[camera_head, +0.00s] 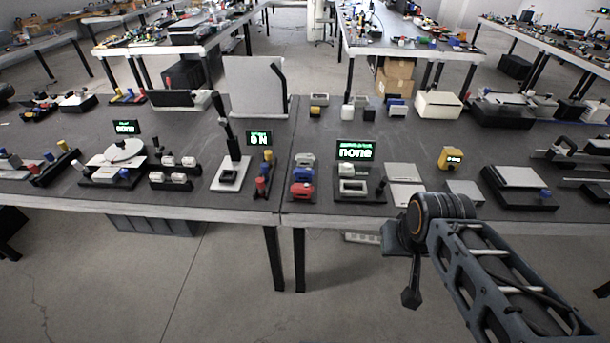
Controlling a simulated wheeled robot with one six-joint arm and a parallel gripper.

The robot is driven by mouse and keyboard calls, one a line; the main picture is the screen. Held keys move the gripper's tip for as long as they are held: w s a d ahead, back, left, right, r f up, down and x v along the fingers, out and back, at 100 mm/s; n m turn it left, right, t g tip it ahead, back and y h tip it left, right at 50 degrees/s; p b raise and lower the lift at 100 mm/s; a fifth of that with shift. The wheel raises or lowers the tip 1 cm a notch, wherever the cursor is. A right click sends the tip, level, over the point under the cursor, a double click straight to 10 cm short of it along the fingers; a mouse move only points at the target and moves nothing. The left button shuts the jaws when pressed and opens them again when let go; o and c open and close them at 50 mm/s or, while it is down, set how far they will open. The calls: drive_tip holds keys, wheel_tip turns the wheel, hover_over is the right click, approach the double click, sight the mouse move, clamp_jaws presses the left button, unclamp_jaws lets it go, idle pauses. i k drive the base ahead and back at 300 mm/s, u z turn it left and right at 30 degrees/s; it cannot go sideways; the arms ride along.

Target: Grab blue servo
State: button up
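A small blue block-like part (303,175), which looks like the blue servo, lies on the dark tabletop (285,215) left of centre. It sits between a grey part (304,160) behind it and a red part (302,189) in front of it. My gripper (411,298) hangs in front of the table's front edge, to the right of and nearer than the blue part, well apart from it. It looks narrow and dark from this side. Whether its fingers are open or shut cannot be told. Nothing visible is held in it.
A display reading "none" (355,150) stands right of the blue part, behind a device with a white block. A post-like device (230,165) and a "0 N" display (259,138) stand to the left. A yellow part (451,159) lies right. Open floor lies before the table.

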sight(302, 174)
drive_tip(key=u, duration=0.35)
drive_tip(key=i, duration=1.1)
drive_tip(key=u, duration=0.65)
